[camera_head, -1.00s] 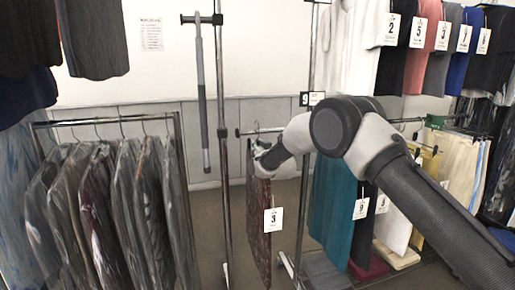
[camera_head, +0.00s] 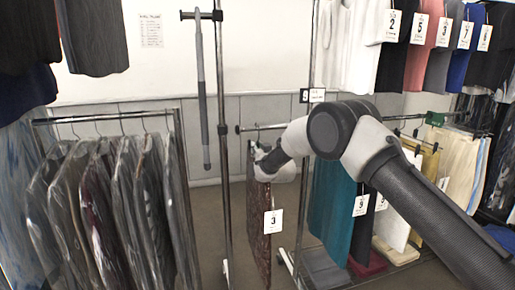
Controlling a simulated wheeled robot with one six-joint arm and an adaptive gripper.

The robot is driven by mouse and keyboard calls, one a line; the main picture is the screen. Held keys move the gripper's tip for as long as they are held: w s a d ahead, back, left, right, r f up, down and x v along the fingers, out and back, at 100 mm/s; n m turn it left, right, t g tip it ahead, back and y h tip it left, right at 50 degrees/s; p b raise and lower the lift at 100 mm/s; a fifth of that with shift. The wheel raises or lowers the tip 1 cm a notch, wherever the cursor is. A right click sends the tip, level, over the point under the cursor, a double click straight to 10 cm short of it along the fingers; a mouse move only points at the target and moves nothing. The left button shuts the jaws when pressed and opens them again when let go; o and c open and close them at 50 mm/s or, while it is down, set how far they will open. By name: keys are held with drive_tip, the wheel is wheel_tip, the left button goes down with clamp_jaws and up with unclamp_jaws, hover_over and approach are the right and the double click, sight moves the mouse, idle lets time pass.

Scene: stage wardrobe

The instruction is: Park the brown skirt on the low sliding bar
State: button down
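The brown skirt (camera_head: 259,222), patterned and tagged "3", hangs edge-on left of centre. A hanger hook shows above it at the low bar (camera_head: 245,129), whose dark end cap is beside the upright pole; whether the hook rests on the bar is unclear. My gripper (camera_head: 262,160) is at the skirt's top, around hanger height, coming in from the right. It overlaps the skirt's upper part and hanger in this view. Its fingers are too small and partly hidden, so I cannot tell whether they are closed on the hanger.
A rack of bagged garments (camera_head: 105,215) stands at the left. A teal skirt (camera_head: 332,205) and other tagged skirts hang right of the brown one, behind my arm. Numbered tops (camera_head: 420,50) hang above. A grey pole (camera_head: 202,95) hangs near the upright (camera_head: 223,150). Floor shows between the racks.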

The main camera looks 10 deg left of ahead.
drive_tip(key=shift+f, duration=0.35)
drive_tip(key=c, duration=1.3)
unclamp_jaws()
drive_tip(key=shift+f, duration=0.1)
